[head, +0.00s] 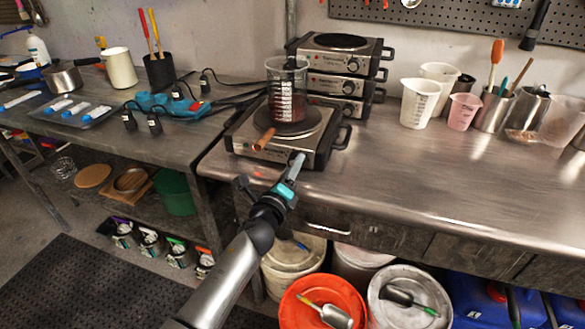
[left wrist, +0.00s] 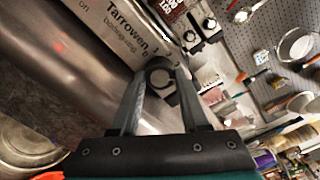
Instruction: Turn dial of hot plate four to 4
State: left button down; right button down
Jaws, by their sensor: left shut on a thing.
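A steel hot plate (head: 318,147) stands at the left end of the steel counter, with a glass beaker (head: 287,92) of dark red liquid on its round top. Its front panel shows in the left wrist view (left wrist: 112,32) with printed lettering. My left gripper (head: 298,162) reaches the right part of that front. In the left wrist view its fingers (left wrist: 160,72) are closed on both sides of the round dial (left wrist: 160,78). My right gripper is not in view.
More hot plates (head: 341,62) are stacked behind. Measuring jugs (head: 419,103) and steel pots of tools (head: 492,112) stand to the right. The counter's middle is clear. Buckets (head: 322,301) stand below.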

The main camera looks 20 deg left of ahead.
pick_arm(q)
jog(key=shift+m, duration=0.6)
jog(key=shift+c, duration=2)
grip_release()
jog(key=shift+s, duration=0.15)
jog(key=s, duration=1.5)
jog(key=shift+a, duration=0.3)
